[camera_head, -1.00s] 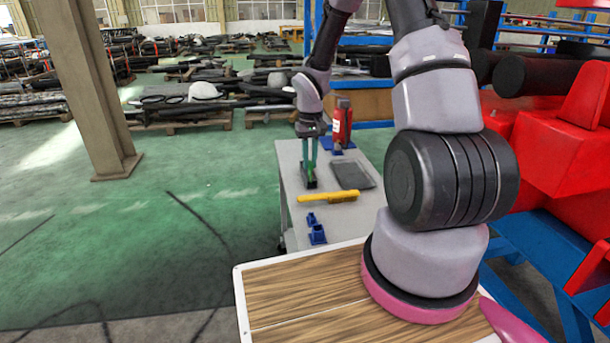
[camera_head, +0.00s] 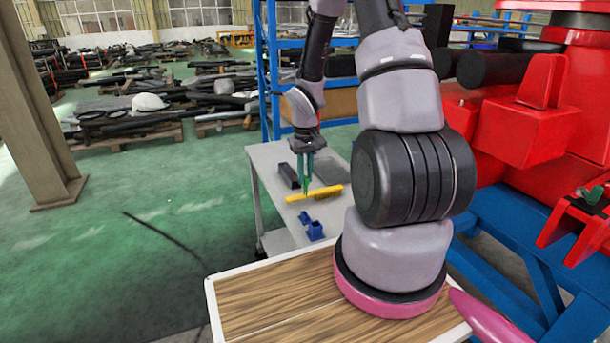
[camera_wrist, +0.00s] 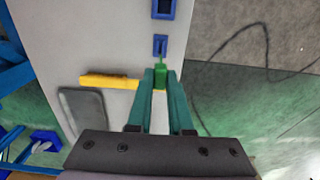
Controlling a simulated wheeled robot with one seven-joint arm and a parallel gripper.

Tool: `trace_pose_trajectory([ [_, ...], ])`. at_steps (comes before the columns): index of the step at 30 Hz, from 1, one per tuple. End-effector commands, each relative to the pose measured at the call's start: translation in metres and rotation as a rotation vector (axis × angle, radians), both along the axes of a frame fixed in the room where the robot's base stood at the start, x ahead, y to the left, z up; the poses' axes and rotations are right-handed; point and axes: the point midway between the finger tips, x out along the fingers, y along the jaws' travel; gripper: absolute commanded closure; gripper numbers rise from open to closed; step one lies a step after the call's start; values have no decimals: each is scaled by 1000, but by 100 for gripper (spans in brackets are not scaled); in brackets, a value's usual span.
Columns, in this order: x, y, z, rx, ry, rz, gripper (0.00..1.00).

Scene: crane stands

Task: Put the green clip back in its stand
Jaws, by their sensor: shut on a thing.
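My gripper (camera_head: 306,182) is over the grey table with its teal fingers pointing down. It also shows in the wrist view (camera_wrist: 164,78), shut on the green clip (camera_wrist: 160,78). The clip's thin end points toward the small blue stand (camera_wrist: 160,46), and appears apart from it. In the head view the small blue stand (camera_head: 304,217) is nearer the camera than my gripper. A larger blue stand (camera_head: 315,231) is next to it, also seen in the wrist view (camera_wrist: 163,9). The clip is hard to tell from the fingers in the head view.
A yellow brush-like tool (camera_head: 328,192) lies across the table close to my gripper. A dark block (camera_head: 288,176) and a flat grey tray (camera_head: 328,169) lie behind it. A wooden-topped surface (camera_head: 270,300) is in front. A red machine on blue frames fills the right.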

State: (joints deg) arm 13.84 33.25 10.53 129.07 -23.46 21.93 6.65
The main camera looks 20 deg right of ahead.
Motion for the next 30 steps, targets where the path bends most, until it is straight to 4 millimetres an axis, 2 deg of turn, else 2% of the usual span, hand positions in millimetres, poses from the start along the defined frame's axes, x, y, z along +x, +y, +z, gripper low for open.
trace_pose_trajectory([
  [7, 0, 0, -5, 0, 1, -1, 100],
  [21, 0, 1, -46, 0, 2, 0, 100],
  [30, 0, 0, -58, 0, 0, -1, 100],
])
